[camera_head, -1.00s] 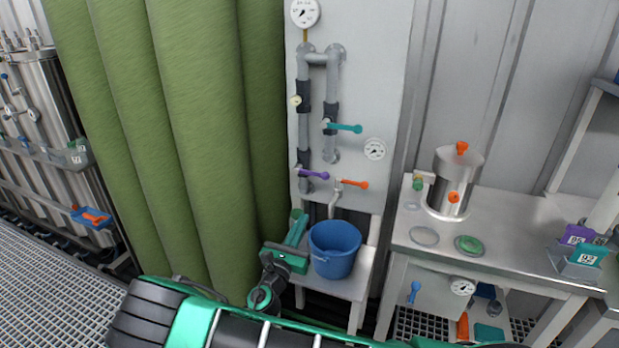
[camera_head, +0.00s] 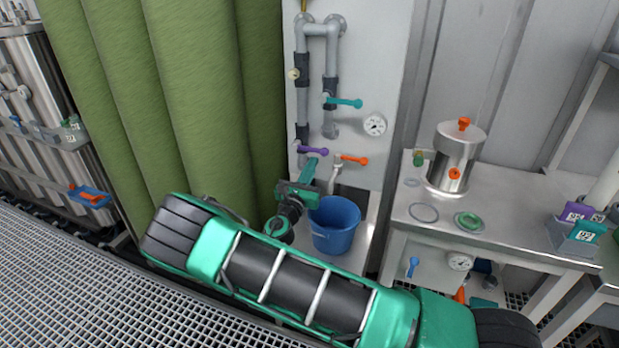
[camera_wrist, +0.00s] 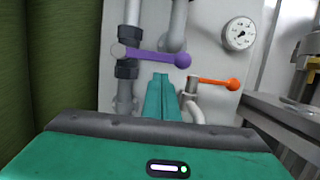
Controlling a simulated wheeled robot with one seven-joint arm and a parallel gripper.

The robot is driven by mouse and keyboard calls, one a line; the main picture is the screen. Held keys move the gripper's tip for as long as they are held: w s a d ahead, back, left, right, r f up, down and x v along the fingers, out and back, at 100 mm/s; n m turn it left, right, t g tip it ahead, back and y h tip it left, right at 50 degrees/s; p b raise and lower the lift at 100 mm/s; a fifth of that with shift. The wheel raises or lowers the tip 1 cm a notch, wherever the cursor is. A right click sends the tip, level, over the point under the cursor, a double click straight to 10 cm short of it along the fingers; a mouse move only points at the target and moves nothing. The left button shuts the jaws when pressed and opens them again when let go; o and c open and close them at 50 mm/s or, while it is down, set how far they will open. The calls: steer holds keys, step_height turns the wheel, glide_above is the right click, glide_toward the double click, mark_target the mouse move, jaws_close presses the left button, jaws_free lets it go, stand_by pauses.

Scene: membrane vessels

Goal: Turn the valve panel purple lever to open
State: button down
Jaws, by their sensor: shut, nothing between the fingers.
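The purple lever (camera_head: 312,150) sits on the lower left pipe of the white valve panel (camera_head: 382,60). It lies nearly level, with its round knob to the right. It also shows in the wrist view (camera_wrist: 160,57), just above and beyond my fingertips. My gripper (camera_head: 311,163) is shut and empty, pointing up at the panel just below the lever. In the wrist view its teal fingers (camera_wrist: 162,80) are together, under the lever's right half. I cannot tell whether they touch it.
An orange lever (camera_head: 352,160) is close on the right, and a teal lever (camera_head: 344,103) is above. A blue bucket (camera_head: 335,226) stands below on a small stand. A green curtain (camera_head: 190,100) hangs at left. A metal table (camera_head: 510,225) stands at right.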

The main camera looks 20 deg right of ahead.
steer(key=shift+r, duration=0.5)
steer(key=shift+s+d+r, duration=0.1)
steer(key=shift+s+d, duration=0.05)
steer(key=shift+r+n, duration=0.2)
steer(key=shift+n, duration=0.3)
